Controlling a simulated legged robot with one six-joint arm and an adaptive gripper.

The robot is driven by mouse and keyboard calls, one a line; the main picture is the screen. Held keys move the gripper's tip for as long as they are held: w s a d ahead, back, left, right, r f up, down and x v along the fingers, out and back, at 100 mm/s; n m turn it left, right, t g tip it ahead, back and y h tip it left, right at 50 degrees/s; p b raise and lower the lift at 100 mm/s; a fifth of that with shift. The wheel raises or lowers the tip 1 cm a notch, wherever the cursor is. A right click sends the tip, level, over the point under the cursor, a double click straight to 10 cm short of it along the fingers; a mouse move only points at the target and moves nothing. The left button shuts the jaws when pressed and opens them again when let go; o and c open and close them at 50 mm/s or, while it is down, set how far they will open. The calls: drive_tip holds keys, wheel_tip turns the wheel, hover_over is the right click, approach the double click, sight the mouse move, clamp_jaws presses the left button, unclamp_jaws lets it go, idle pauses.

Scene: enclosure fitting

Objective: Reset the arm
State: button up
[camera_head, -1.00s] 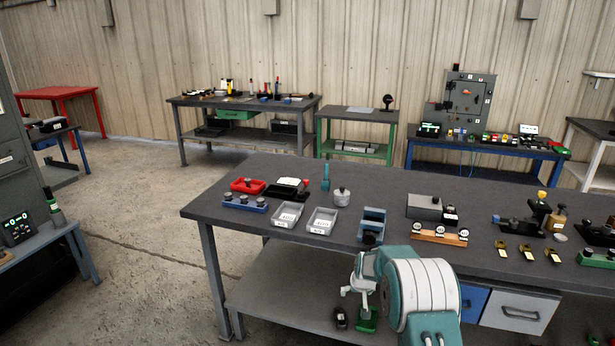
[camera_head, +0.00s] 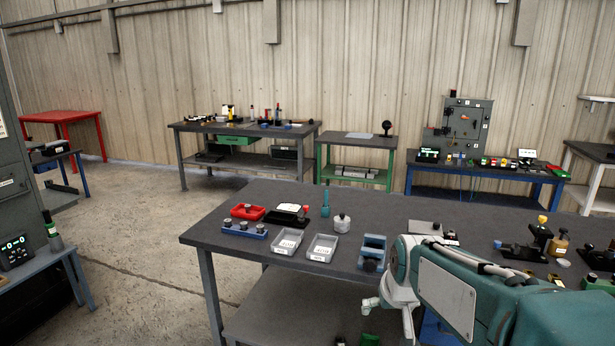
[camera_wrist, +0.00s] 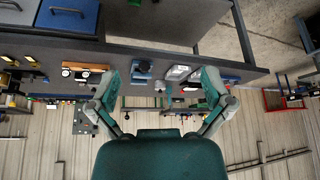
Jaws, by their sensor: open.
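My gripper (camera_wrist: 160,88) shows in the wrist view with its two teal and grey fingers spread apart and nothing between them. In the head view my teal and white arm fills the lower right, with part of a white finger beside the front edge of the grey workbench (camera_head: 225,229). The gripper's far finger is mostly hidden there. The wrist view is upside down, with the bench across its top.
The bench holds a red tray (camera_head: 248,211), a blue rack (camera_head: 245,230), two grey bins (camera_head: 322,247), a blue holder (camera_head: 373,250) and a lidded pot (camera_head: 342,223). Several small fittings stand at the right. A bench with a control box (camera_head: 466,130) is behind. Open floor lies left.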

drive_tip(key=s, duration=2.1)
drive_tip(key=shift+s+d+r, duration=0.15)
drive_tip(key=shift+d+r, duration=0.1)
drive_tip(key=shift+r, duration=0.05)
